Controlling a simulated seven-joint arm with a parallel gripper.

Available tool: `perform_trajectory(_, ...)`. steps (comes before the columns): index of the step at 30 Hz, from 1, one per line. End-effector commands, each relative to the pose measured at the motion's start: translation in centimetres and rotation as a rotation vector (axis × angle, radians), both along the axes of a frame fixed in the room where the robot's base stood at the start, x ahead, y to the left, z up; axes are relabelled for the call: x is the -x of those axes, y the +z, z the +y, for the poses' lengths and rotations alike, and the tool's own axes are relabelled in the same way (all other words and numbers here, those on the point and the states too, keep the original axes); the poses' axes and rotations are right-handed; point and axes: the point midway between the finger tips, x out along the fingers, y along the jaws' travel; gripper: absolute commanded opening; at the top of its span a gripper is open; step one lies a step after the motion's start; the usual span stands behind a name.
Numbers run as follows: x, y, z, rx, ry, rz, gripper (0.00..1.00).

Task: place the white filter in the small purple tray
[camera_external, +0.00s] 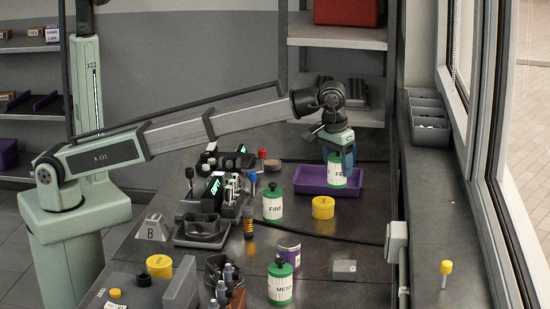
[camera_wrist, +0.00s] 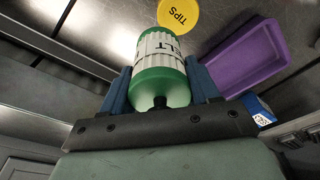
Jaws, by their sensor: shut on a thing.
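My gripper (camera_external: 340,155) is shut on a white canister filter with green ends (camera_external: 337,178), its label partly readable as "FE". In the wrist view the filter (camera_wrist: 161,52) sits between the blue fingers (camera_wrist: 160,85), and its label ends in "LT". The small purple tray (camera_external: 305,185) lies on the bench at the back right. In the external view the filter overlaps the tray's right part. In the wrist view the tray (camera_wrist: 240,58) lies to the right of the filter. The filter looks held above bench level; its exact height is unclear.
Similar green-and-white canisters, FINE (camera_external: 272,206) and MESH (camera_external: 280,288), stand on the bench. A yellow tub (camera_external: 323,207) stands in front of the tray and reads TIPS in the wrist view (camera_wrist: 179,14). A dark holder (camera_external: 205,230) and small parts crowd the left.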

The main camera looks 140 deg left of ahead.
Motion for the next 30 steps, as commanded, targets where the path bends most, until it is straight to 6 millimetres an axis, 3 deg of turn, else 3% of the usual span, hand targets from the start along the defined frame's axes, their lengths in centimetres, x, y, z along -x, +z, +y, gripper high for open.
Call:
perform_trajectory(3, 4.0, 0.1, 3.5, -0.001, 0.06, -0.002, 0.26)
perform_trajectory(9, 10.3, 0.3, 8.3, -0.001, 0.151, -0.007, 0.25)
perform_trajectory(18, 16.8, 0.5, 12.2, -0.001, 0.21, -0.014, 0.25)
perform_trajectory(21, 18.1, 0.5, 12.7, 0.0, 0.182, -0.016, 0.25)
perform_trajectory(30, 17.5, 0.4, 12.4, 0.001, -0.01, -0.007, 0.25)
